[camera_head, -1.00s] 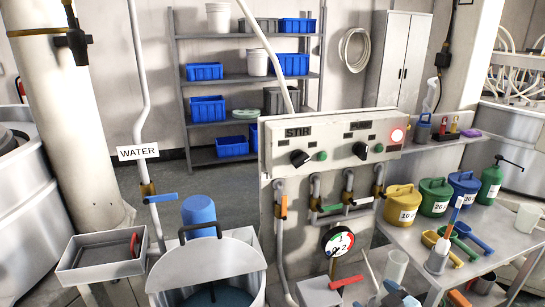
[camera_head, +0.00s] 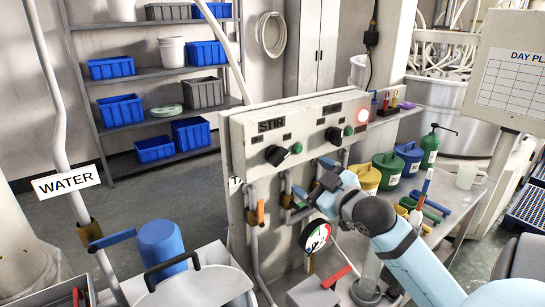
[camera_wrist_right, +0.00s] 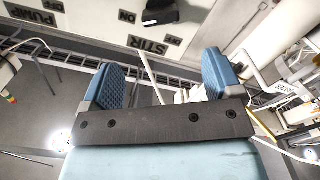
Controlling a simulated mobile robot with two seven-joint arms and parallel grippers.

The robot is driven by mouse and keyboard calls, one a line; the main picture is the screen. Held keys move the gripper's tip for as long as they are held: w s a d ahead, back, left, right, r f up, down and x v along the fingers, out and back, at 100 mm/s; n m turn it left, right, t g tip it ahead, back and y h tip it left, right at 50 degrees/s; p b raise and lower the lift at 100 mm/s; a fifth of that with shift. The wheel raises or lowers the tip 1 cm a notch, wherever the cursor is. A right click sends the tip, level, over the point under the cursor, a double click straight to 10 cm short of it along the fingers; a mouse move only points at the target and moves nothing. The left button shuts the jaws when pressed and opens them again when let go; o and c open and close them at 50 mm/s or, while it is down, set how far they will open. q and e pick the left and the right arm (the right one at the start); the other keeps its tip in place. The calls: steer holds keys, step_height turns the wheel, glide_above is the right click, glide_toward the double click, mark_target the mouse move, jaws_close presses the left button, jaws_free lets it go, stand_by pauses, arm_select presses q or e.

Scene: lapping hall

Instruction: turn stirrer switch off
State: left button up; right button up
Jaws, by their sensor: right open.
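The stirrer switch is a black knob (camera_head: 276,155) below the STIR label (camera_head: 271,125) on the white control panel (camera_head: 243,140). Its pointer is tilted toward the lower left. In the right wrist view a black knob (camera_wrist_right: 160,12) shows at the top edge, near an upside-down STIR label (camera_wrist_right: 150,44) with ON and OFF marks. My right gripper (camera_head: 314,180) is below and right of the stirrer knob, in front of the panel and apart from the knob. Its two blue fingers (camera_wrist_right: 163,82) are spread with nothing between them. My left gripper is not in view.
Valve pipes with an orange handle (camera_head: 261,212) and a gauge (camera_head: 315,235) sit below. Canisters stand on the right-hand table. A WATER pipe (camera_head: 66,182) rises at left.

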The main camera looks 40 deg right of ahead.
mark_target(283, 159)
steer(key=w, duration=0.4)
steer(key=w+d+p, duration=0.1)
steer(key=w, duration=0.3)
steer(key=w+p, duration=0.1)
steer(key=w, duration=0.3)
steer(key=shift+w+d, duration=0.15)
steer(key=shift+w, duration=0.1)
steer(key=c, duration=0.9)
